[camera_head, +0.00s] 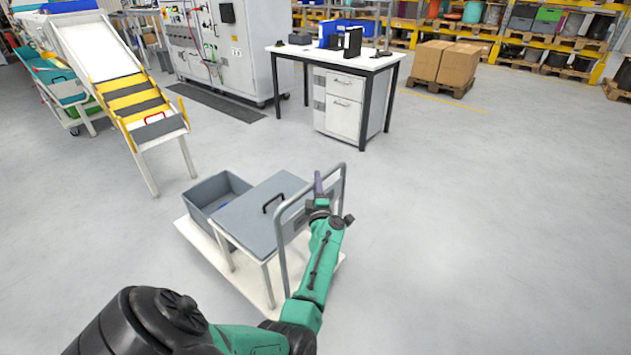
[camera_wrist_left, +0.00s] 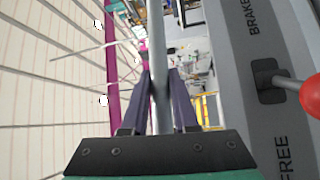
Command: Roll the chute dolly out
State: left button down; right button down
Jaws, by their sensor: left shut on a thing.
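The dolly (camera_head: 208,252) is a low white platform on the floor at the centre, with a grey upright push handle (camera_head: 283,250) at its right end. My left gripper (camera_head: 318,187) is at the handle's top bar. In the left wrist view its purple fingers (camera_wrist_left: 160,98) are closed on the grey bar (camera_wrist_left: 157,40). A grey panel (camera_wrist_left: 228,60) there reads BRAKE and FREE, with a red-knobbed lever (camera_wrist_left: 309,96) between the words; I cannot tell its setting. My right gripper is not in view.
The dolly carries a grey open bin (camera_head: 205,190) and a grey-topped stand (camera_head: 258,218). A chute (camera_head: 135,95) with yellow and dark steps stands behind left. A white workbench (camera_head: 345,55) stands behind, with cartons (camera_head: 445,63) farther right. Floor at right is clear.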

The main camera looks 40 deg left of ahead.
pick_arm(q)
jog(key=shift+w+d, duration=0.1)
jog(key=shift+d, duration=0.2)
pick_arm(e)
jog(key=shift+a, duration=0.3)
